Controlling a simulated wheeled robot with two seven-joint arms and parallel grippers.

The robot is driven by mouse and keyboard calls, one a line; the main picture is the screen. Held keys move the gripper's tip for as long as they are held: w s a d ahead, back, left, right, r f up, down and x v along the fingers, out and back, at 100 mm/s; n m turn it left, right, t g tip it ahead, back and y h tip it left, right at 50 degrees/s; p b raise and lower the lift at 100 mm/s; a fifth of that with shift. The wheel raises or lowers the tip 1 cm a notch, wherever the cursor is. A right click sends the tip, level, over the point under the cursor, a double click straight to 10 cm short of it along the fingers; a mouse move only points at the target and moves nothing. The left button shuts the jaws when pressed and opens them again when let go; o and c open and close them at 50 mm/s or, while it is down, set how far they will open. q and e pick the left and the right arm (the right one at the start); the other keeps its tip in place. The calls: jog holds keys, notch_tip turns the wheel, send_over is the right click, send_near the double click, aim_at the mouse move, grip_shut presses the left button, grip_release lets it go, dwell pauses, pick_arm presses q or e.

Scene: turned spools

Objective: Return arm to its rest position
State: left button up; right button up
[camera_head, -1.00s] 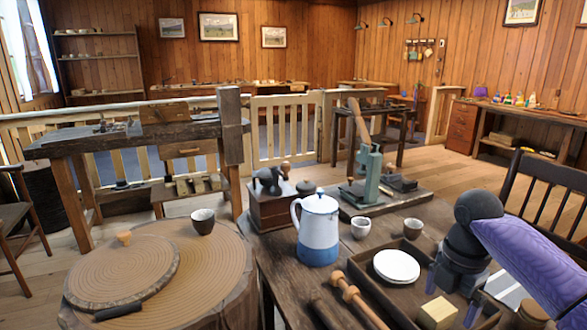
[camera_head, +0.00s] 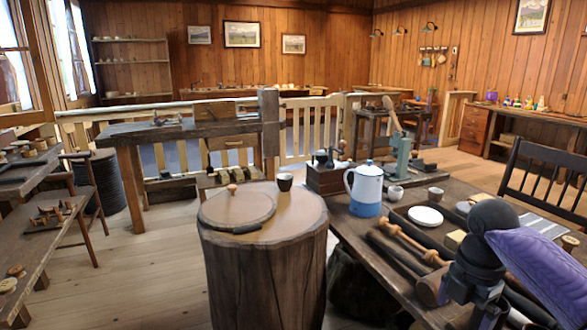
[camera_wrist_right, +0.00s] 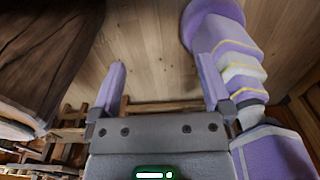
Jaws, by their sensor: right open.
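My right arm (camera_head: 530,262), purple with dark joints, comes in from the right in the head view, over the right part of the dark workbench. In the right wrist view my right gripper (camera_wrist_right: 162,85) is open. Its two purple fingers stand apart, with nothing between them. Plank floor (camera_wrist_right: 150,65) shows behind the fingers. Part of my own purple and grey body fills the right side of that view. My left gripper is not in view.
The workbench (camera_head: 345,232) holds a blue and white pot (camera_head: 366,190), cups, a tray with a white plate (camera_head: 425,217), and a wooden mallet (camera_head: 432,287). A round stump (camera_head: 262,270) stands left of it. Bare floor (camera_head: 155,265) lies further left.

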notch_tip(320, 180, down, 17)
jog(key=s+a+m, duration=0.1)
jog(key=s+m, duration=0.1)
jog(key=m, duration=0.4)
jog(key=s+a+f+m+p, duration=0.1)
jog(key=s+f+m, duration=0.4)
jog(key=s+f, duration=0.6)
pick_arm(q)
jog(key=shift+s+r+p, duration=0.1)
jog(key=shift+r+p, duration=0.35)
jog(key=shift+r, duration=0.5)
pick_arm(e)
jog(key=s+a+f+m, duration=0.1)
jog(key=s+f, duration=0.3)
jog(key=s, duration=0.7)
jog(key=s+a+f+m, duration=0.1)
jog(key=s+f+m, duration=0.3)
jog(key=s, duration=0.7)
jog(key=s+a+f+m, duration=0.2)
jog(key=s+f, duration=0.3)
jog(key=s, duration=0.6)
jog(key=shift+s+f+m+g+h, duration=0.3)
jog(key=shift+f+m+h, duration=0.1)
jog(key=shift+m, duration=0.3)
